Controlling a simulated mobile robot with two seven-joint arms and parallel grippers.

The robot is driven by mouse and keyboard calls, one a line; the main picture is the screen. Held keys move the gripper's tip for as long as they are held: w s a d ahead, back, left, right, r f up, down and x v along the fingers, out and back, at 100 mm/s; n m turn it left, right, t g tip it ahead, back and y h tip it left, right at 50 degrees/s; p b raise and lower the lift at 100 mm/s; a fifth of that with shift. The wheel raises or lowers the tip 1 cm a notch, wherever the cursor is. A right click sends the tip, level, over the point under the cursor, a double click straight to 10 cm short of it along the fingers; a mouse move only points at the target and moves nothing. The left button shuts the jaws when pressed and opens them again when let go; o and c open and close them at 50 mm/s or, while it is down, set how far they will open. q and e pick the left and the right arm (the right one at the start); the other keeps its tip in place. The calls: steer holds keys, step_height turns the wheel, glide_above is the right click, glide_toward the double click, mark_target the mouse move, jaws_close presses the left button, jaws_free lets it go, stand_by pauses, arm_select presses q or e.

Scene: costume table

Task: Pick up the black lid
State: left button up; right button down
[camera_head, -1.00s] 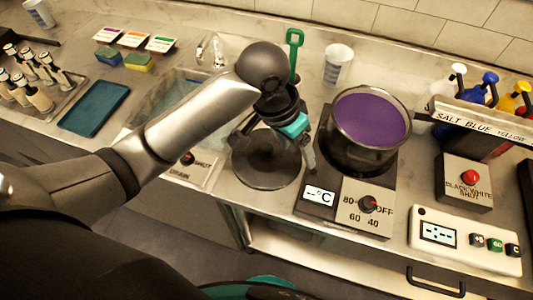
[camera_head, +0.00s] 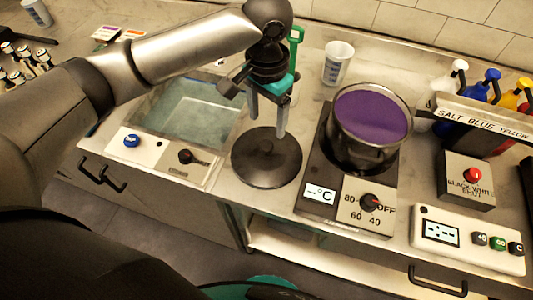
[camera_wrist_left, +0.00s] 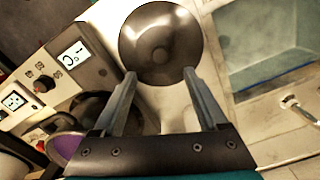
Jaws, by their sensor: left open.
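The black lid (camera_head: 266,160) is a round, dark, shallow dome lying on the steel counter between the sink and the pot. In the left wrist view the lid (camera_wrist_left: 161,42) shows just beyond the fingertips, with a small round knob in its middle. My left gripper (camera_head: 268,128) is open and empty, pointing down above the lid's far part. In the left wrist view its two fingers (camera_wrist_left: 160,76) stand apart with nothing between them. My right gripper is not in view.
A pot of purple liquid (camera_head: 372,116) stands on a hot plate (camera_head: 338,205) right of the lid. A water-filled sink (camera_head: 190,110) lies to the left. A white cup (camera_head: 337,63) stands behind. A control box (camera_head: 466,240) is at the right.

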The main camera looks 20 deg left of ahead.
mark_target(267, 145)
arm_select(q)
step_height(267, 145, down, 9)
steer(key=shift+r+b, duration=0.1)
steer(key=shift+b, duration=0.55)
steer(key=shift+c, duration=0.3)
steer(key=shift+a, duration=0.1)
jaws_close()
stand_by(0.7)
